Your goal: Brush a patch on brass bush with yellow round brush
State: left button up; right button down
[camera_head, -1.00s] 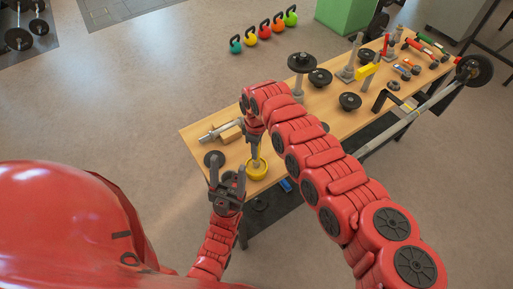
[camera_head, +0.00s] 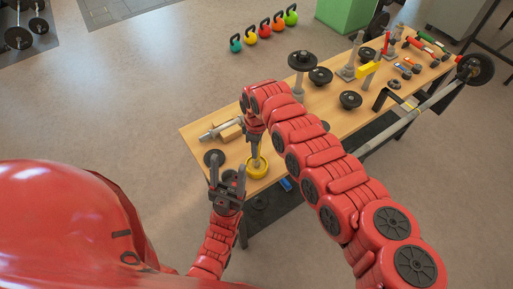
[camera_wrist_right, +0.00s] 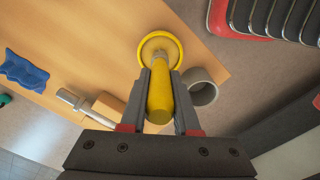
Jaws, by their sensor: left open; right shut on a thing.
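My right gripper (camera_wrist_right: 160,105) is shut on the yellow handle of the round brush (camera_wrist_right: 160,98), which points down at the table. The brush's grey collar lies within the outline of a yellow ring-shaped piece (camera_wrist_right: 160,50), which also shows on the wooden table in the head view (camera_head: 257,169). Whether the bristles touch anything inside it is hidden. I cannot pick out a brass-coloured bush with certainty; a hollow grey ring (camera_wrist_right: 203,88) shows beside the brush in the right wrist view. My left gripper (camera_head: 227,176) is open near the table's front left corner, left of the yellow piece.
A metal bar on a wooden block (camera_head: 232,132) lies behind the brush. Weight plates and stands fill the table farther right. A long barbell (camera_head: 415,108) runs along its front edge.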

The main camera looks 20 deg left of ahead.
jog(key=shift+f+b, duration=0.3)
jog(key=shift+b, duration=0.1)
dwell(1.4)
jog(key=shift+r, duration=0.15)
notch_tip(320, 180, up, 2)
jog(key=shift+p, duration=0.75)
jog(key=shift+r+p, duration=1.1)
jog(key=shift+r, duration=1.3)
